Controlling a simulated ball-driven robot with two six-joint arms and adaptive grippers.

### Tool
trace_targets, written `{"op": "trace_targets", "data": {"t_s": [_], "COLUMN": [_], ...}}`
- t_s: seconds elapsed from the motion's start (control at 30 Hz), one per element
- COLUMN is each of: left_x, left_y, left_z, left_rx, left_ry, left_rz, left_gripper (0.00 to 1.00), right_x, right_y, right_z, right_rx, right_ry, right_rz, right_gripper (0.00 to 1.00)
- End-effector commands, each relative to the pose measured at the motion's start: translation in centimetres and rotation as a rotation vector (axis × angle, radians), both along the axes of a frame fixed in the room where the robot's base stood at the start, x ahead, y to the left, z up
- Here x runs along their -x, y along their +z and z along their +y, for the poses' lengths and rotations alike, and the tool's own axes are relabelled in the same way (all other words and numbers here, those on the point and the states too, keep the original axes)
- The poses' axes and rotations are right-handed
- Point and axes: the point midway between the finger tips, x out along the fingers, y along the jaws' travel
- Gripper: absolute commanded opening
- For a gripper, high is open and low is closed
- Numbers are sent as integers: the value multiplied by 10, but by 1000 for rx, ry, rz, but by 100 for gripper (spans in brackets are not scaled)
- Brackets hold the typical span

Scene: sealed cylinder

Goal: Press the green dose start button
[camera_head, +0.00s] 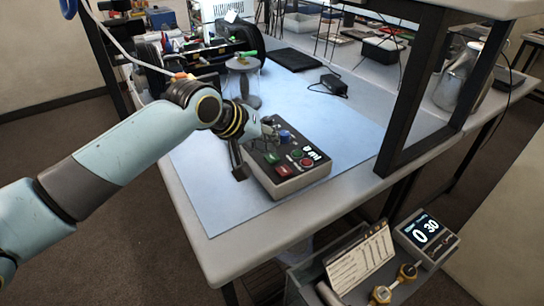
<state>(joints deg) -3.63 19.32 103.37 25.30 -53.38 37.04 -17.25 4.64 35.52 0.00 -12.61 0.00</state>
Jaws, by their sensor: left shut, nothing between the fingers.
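A grey and black control box (291,178) sits on the blue mat near the front edge of the table. Its top carries a green square button (271,158), a red square button (283,171), a blue knob (285,135), small round green and red buttons and a lit display (313,154) reading "0 ml". My left gripper (264,139) is over the back left part of the box, left of the blue knob. It is shut and empty. I cannot tell whether its tips touch the box. My right gripper is not in view.
The blue mat (340,122) is mostly clear right of the box. A small black adapter (332,85) and a round stand (243,80) lie behind. A black frame post (408,90) rises at right. A second display (427,232) stands below the table's front edge.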

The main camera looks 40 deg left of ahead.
Motion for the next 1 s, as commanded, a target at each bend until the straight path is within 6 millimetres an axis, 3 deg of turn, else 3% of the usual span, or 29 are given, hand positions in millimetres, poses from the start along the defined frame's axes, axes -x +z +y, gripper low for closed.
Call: {"op": "trace_targets", "data": {"t_s": [1.0], "left_x": [0], "left_y": [-8], "left_z": [0], "left_rx": [0], "left_ry": [0], "left_rz": [0], "left_gripper": [0], "right_x": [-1], "right_y": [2], "right_z": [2], "right_rx": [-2], "right_ry": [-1], "right_rz": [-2], "right_gripper": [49]}}
